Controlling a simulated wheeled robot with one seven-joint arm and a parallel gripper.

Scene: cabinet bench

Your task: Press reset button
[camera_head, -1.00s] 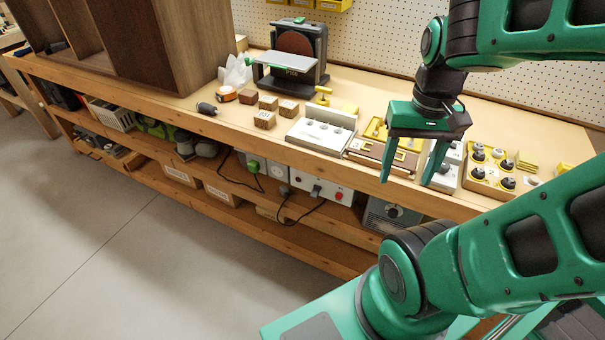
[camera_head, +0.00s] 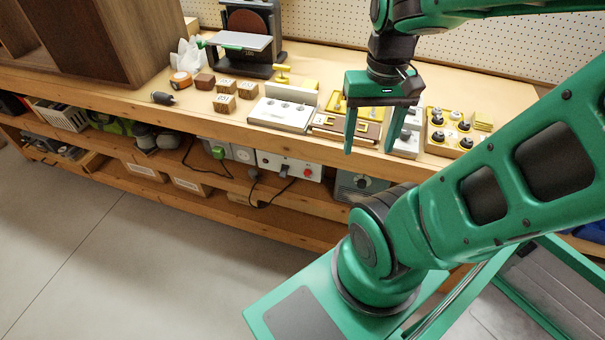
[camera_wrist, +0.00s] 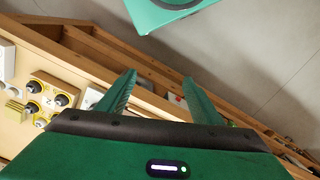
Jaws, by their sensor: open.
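A white control box (camera_head: 283,163) sits on the shelf under the bench top, with a small red round button (camera_head: 307,171) on the right of its front and a dark switch or plug beside it. No label is readable, so I cannot tell if this is the reset button. My gripper (camera_head: 368,150) is open and empty, fingers pointing down, in front of the bench's front edge, up and to the right of the red button. In the wrist view my gripper's two fingers (camera_wrist: 160,78) are spread; a small reddish spot shows near the right finger, too small to identify.
The bench top (camera_head: 190,112) holds a disc sander (camera_head: 252,35), wooden blocks (camera_head: 225,103), a white switch panel (camera_head: 281,114) and a tray of round knobs (camera_head: 450,130). A grey box with a dial (camera_head: 357,184) stands right of the control box. Open floor (camera_head: 150,260) lies in front.

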